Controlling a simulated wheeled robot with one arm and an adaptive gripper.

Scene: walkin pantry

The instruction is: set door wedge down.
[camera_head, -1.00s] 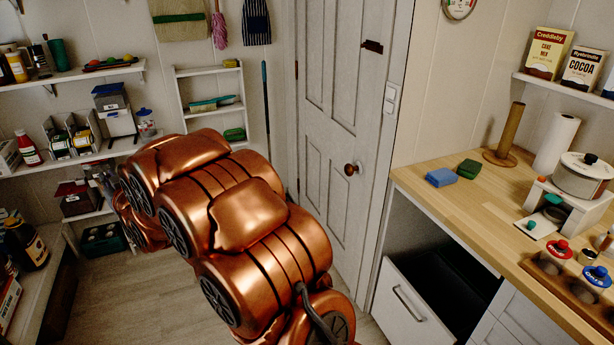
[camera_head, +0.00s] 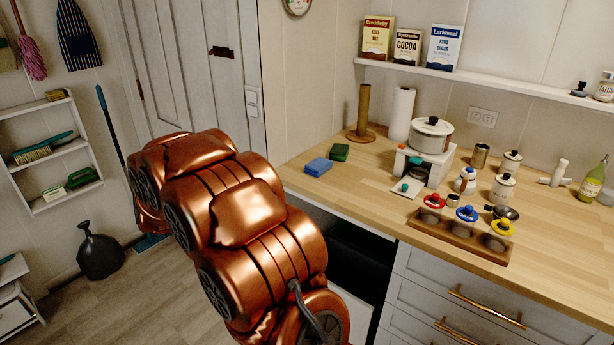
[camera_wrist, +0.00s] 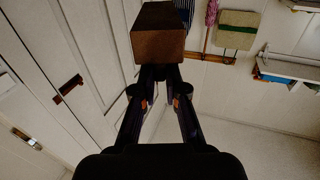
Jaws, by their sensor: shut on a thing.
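The door wedge, a brown block (camera_wrist: 158,35), is at the top middle of the wrist view. My gripper (camera_wrist: 160,75) is shut on it, with both dark fingers meeting at its lower end. The wedge is held up in the air and touches no surface that I can see. In the head view my copper arm hides the gripper and the wedge.
A wooden counter (camera_head: 350,180) at the right has free room at its front left, near a blue sponge (camera_head: 318,166) and a green sponge (camera_head: 340,151). A wooden holder with coloured-lid jars (camera_head: 455,236) stands further right. The door (camera_head: 185,70) is behind my arm.

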